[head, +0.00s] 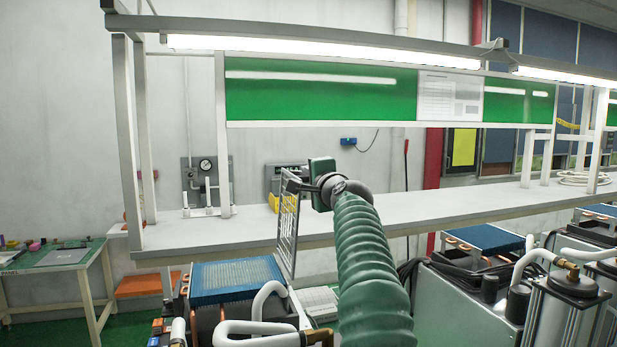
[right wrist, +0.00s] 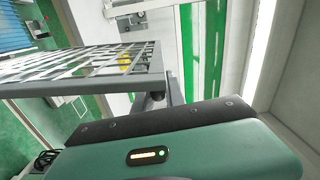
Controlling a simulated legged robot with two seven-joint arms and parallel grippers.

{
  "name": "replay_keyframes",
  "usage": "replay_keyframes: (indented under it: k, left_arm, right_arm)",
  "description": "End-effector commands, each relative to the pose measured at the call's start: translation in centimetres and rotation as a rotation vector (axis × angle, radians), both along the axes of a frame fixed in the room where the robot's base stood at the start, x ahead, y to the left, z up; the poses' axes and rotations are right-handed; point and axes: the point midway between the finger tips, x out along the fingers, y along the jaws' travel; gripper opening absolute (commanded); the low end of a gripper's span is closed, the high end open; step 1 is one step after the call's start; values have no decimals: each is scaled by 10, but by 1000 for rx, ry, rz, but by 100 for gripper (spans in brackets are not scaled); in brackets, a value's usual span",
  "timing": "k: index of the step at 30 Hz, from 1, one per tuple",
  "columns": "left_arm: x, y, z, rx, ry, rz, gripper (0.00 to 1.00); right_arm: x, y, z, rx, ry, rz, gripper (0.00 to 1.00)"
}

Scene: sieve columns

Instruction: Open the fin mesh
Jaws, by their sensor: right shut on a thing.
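The fin mesh (head: 288,232) is a thin grey metal grid. In the head view it stands nearly upright, seen almost edge-on, over the right side of the blue finned block (head: 237,281). My right gripper (head: 297,184) is shut on the mesh at its upper edge. In the right wrist view the mesh (right wrist: 88,67) reaches left from the jaws (right wrist: 160,98), and the blue fins (right wrist: 14,36) show beyond it. The top of the fins is uncovered. I cannot tell whether the mesh's lower edge touches the block. My left gripper is out of view.
A long grey bench (head: 400,207) with posts and a green back panel (head: 320,93) stands behind. White hoses (head: 262,328) lie in front of the finned block. More machines with blue fins (head: 484,238) stand at the right. A small green-topped table (head: 50,256) is at the far left.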

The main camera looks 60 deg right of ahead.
Motion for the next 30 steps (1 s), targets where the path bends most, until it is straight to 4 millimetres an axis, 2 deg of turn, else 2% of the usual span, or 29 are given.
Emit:
replay_keyframes:
  k: [1, 2, 3, 7, 15, 19, 24, 30]
  left_arm:
    - [0, 0, -1, 0, 0, 0, 36]
    - [0, 0, -1, 0, 0, 0, 36]
    - [0, 0, -1, 0, 0, 0, 36]
    - [0, 0, -1, 0, 0, 0, 36]
    - [0, 0, -2, 0, 0, 0, 36]
    - [0, 0, -11, 0, 0, 0, 36]
    - [0, 0, -33, 0, 0, 0, 36]
    - [0, 0, -48, 0, 0, 0, 36]
  right_arm:
    - [4, -1, -11, 13, 16, 8, 0]
    - [4, -1, -11, 13, 16, 8, 0]
    - [5, -1, -11, 13, 16, 8, 18]
    - [4, 0, -10, 11, 13, 8, 35]
    - [1, 1, -5, 6, 7, 4, 36]
    - [-10, 11, -6, 3, 5, 4, 36]
    - [-44, 41, -10, 1, 5, 4, 36]
    - [-88, 79, -10, 5, 7, 6, 36]
